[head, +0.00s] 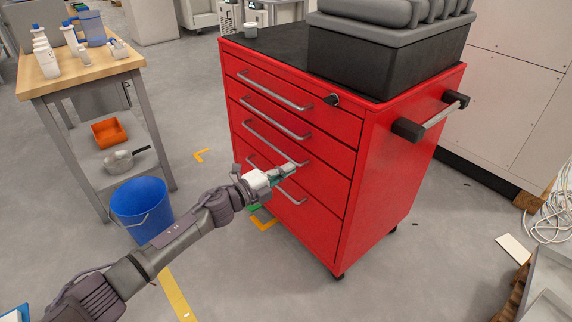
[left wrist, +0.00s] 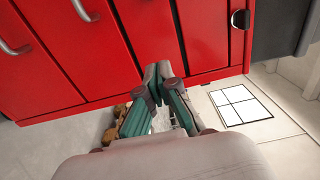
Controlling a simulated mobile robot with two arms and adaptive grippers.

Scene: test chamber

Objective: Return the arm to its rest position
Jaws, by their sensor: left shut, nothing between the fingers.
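My left arm reaches in from the lower left of the head view. My left gripper (head: 291,168) is shut and empty, in front of the lower drawers of a red tool cabinet (head: 376,182). In the left wrist view the closed fingertips (left wrist: 158,72) show against the red cabinet (left wrist: 205,35). I cannot tell whether they touch the drawer front. All the drawers look closed. My right gripper is not in view.
A wooden-topped table (head: 100,72) with bottles stands at the left. A blue bucket (head: 142,208) stands on the floor by it. A black case (head: 385,55) sits on the cabinet. Grey floor is clear between table and cabinet.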

